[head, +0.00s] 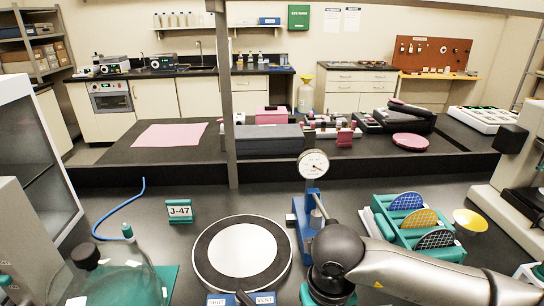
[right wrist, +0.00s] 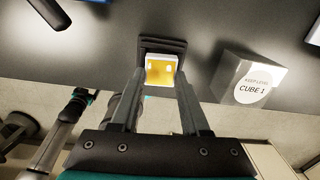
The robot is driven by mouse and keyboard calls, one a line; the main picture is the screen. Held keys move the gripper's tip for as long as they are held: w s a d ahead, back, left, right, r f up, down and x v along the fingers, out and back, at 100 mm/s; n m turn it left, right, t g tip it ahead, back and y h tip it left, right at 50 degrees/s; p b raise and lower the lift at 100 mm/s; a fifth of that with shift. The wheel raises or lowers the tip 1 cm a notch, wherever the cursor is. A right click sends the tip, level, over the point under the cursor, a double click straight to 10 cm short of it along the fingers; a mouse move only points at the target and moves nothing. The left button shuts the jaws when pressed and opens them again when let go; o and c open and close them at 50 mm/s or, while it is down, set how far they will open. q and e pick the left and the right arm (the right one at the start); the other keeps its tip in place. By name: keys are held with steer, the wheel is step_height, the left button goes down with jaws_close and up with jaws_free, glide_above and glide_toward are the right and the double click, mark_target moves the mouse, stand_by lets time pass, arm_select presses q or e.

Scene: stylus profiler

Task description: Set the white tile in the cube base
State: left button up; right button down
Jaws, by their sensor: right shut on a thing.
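In the right wrist view, my right gripper (right wrist: 160,78) is shut on a small square piece with a white rim and a yellow-lit face (right wrist: 161,69), which looks like the white tile. A dark square base (right wrist: 165,42) shows directly behind the held piece. I cannot tell whether the two touch. A pale cube labelled CUBE 1 (right wrist: 250,78) stands on the dark bench to the right of the base, apart from the gripper. In the head view my right arm comes in from the right, and its fingers are out of sight. My left gripper is not in view.
In the head view, a round white-topped plate (head: 243,250) lies on the bench, with a blue dial gauge stand (head: 306,222) beside it. A green rack of coloured discs (head: 412,232) stands at the right. A glass flask (head: 122,272) stands at the front left.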

steer(key=n, duration=0.1)
steer(key=r+n, duration=0.1)
steer(key=n, duration=0.2)
steer(key=shift+w+d+r+n, duration=0.15)
steer(key=shift+w+d+n, duration=0.1)
steer(key=shift+d+n, duration=0.15)
steer(key=n, duration=0.3)
steer(key=r+n+b, duration=0.1)
steer(key=shift+w+d+r, duration=0.1)
steer(key=shift+w+d, duration=0.05)
steer(key=shift+d, duration=0.25)
steer(key=n, duration=0.2)
steer(key=r+n, duration=0.1)
steer(key=shift+d+n, duration=0.25)
steer(key=shift+n, duration=0.05)
steer(key=n, duration=0.3)
steer(key=r+n, duration=0.1)
steer(key=shift+d+n+b, duration=0.3)
steer(key=shift+d+b, duration=0.05)
steer(key=d+r+n, duration=0.1)
steer(key=n, duration=0.5)
steer(key=r+n+b, duration=0.1)
steer(key=r+n, duration=0.1)
steer(key=n, duration=0.4)
steer(key=d+r+n, duration=0.1)
steer(key=r+n, duration=0.1)
steer(key=n, duration=0.4)
steer(key=shift+s+d+b, duration=0.3)
steer(key=shift+s+b, duration=0.05)
